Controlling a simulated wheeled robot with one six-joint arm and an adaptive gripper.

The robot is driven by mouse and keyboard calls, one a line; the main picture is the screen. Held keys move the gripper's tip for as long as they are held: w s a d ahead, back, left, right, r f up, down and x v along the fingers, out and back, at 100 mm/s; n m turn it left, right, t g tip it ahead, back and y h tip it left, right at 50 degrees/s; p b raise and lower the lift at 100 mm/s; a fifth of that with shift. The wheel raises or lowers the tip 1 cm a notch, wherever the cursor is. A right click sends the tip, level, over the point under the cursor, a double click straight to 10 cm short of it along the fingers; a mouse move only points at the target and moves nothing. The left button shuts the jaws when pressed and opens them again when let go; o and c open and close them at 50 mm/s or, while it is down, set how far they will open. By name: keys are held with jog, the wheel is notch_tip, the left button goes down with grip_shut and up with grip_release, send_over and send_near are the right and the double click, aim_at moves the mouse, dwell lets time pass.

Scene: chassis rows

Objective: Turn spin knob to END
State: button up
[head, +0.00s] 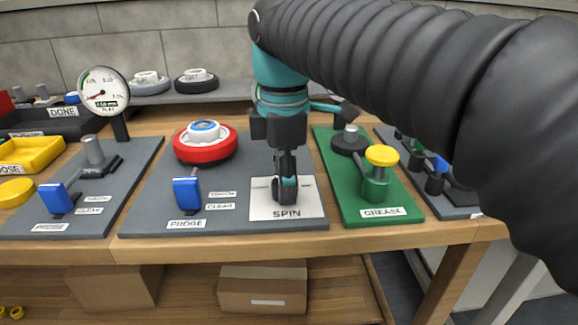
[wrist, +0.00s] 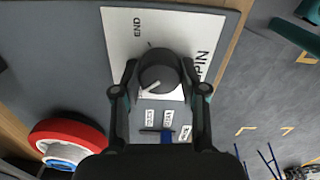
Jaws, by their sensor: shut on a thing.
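The spin knob (wrist: 160,72) is a round dark knob on a white plate marked SPIN and END (wrist: 122,42). In the wrist view its pointer line aims up and left, near the END label but not clearly on it. My gripper (wrist: 160,85) is shut on the knob, one finger on each side. In the head view my gripper (head: 286,185) points straight down over the white SPIN plate (head: 310,205) and hides most of the knob.
Left of the plate on the same grey board are a blue PROBE lever (head: 187,194) and a red disc (head: 205,150). A green GREASE board (head: 400,208) with a yellow-capped post (head: 381,156) stands close on the right. A dial gauge (head: 103,92) stands at the left.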

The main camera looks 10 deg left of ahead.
jog(key=m+p, duration=0.1)
jog(key=m, duration=0.3)
jog(key=shift+m+p, duration=0.4)
jog(key=m, duration=1)
jog(key=shift+f+m, duration=0.1)
jog(key=shift+m, duration=0.3)
jog(key=m, duration=0.5)
jog(key=shift+m, duration=0.4)
jog(key=o, duration=1.1)
jog(key=shift+o, duration=0.2)
